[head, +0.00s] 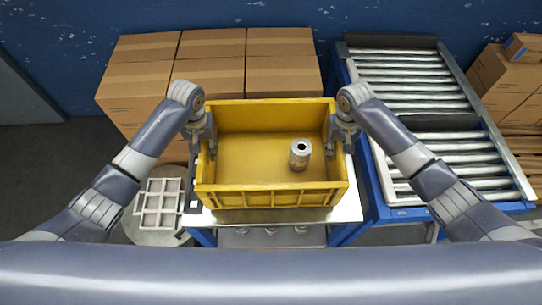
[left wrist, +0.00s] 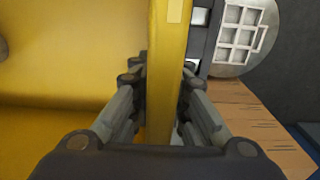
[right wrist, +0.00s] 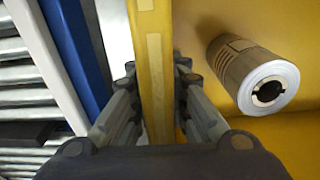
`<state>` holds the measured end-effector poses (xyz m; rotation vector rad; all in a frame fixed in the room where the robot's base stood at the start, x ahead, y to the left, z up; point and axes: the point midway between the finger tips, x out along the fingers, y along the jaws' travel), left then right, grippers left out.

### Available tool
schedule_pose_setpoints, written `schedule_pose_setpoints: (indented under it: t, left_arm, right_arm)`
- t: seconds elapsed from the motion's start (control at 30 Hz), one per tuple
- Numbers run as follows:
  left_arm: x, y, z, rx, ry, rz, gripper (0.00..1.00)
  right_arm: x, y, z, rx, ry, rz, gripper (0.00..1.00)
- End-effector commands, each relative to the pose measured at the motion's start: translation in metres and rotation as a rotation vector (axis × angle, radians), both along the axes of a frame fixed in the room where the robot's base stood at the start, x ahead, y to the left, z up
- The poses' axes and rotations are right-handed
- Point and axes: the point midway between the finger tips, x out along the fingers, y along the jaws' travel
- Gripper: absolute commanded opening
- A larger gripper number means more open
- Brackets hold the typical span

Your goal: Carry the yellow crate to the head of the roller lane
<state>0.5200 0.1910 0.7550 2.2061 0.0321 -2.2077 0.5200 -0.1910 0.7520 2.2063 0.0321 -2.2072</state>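The yellow crate (head: 268,198) is in the middle of the head view, over a blue-framed bench (head: 345,212). A grey metal roll (head: 300,154) stands inside it on the right; it also shows in the right wrist view (right wrist: 253,75). My left gripper (head: 207,143) is shut on the crate's left wall, with one finger on each side of it in the left wrist view (left wrist: 160,75). My right gripper (head: 337,136) is shut on the right wall in the same way. I cannot tell whether the crate rests on the bench. The roller lane (head: 405,72) is to the right.
Cardboard boxes (head: 212,47) stand behind the crate, and more cardboard boxes (head: 505,82) are at the far right. A white gridded tray (head: 158,203) lies on a round surface at left. The lane's blue side frame (head: 382,200) is close to the bench. Floor is clear at far left.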

Motion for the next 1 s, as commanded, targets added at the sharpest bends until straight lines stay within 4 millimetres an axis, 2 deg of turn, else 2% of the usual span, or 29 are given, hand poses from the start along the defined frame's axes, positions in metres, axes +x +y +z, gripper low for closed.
schedule_pose_setpoints:
  t: [0.53,1.0]
  left_arm:
    - [0.001,0.000,0.007,-0.001,-0.003,0.000,0.00]
    - [0.001,0.000,0.041,-0.001,-0.003,0.000,0.00]
  right_arm:
    - [0.001,0.000,0.006,0.001,-0.003,0.000,0.00]
    - [0.001,0.000,0.041,0.001,-0.002,0.000,0.00]
